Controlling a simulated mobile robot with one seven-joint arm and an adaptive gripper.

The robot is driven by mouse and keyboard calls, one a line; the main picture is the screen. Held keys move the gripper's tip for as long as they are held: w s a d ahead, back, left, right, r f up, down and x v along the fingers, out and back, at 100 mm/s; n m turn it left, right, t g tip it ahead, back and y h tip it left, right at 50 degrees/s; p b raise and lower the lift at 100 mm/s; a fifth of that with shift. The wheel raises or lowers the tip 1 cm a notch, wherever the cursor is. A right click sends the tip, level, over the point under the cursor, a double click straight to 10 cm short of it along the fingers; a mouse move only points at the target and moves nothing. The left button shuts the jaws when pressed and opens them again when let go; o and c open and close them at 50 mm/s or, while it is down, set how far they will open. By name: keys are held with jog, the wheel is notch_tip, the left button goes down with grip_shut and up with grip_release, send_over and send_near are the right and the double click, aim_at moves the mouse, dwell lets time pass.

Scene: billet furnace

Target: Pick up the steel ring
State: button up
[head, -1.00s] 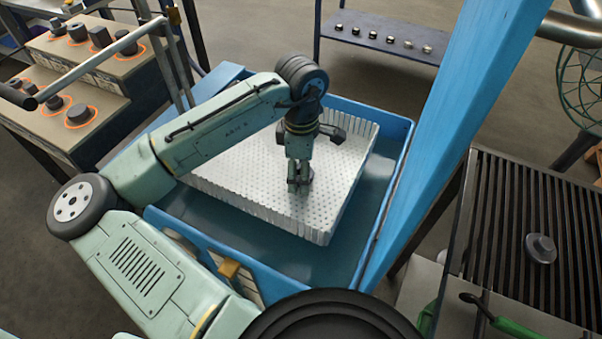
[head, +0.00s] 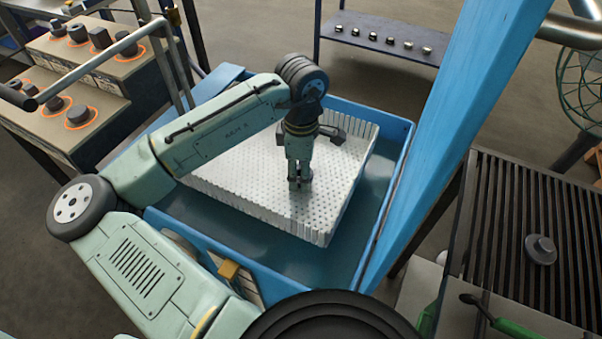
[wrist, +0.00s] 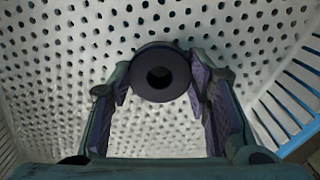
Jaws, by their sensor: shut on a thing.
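The steel ring (wrist: 160,72) is a dark, thick ring with a round hole, between the fingertips of my gripper (wrist: 160,85) in the wrist view. The fingers are shut on its two sides. In the head view my gripper (head: 299,182) points down over the white perforated tray (head: 240,175). The ring is hard to make out there, mostly hidden by the fingers. I cannot tell whether it touches the tray's surface.
The white tray sits in a blue bin (head: 385,170). A blue post (head: 450,130) rises to its right. A slatted rack (head: 500,220) at the right carries a dark lidded disc (head: 540,249). A stepped stand (head: 75,95) with several dark parts is at the left.

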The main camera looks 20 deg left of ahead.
jog(key=shift+r, duration=0.1)
notch_tip(320, 180, up, 6)
jog(key=b, duration=0.5)
jog(key=shift+f+b, duration=0.2)
jog(key=shift+b, duration=0.2)
jog(key=shift+r, duration=0.2)
jog(key=shift+s, duration=0.1)
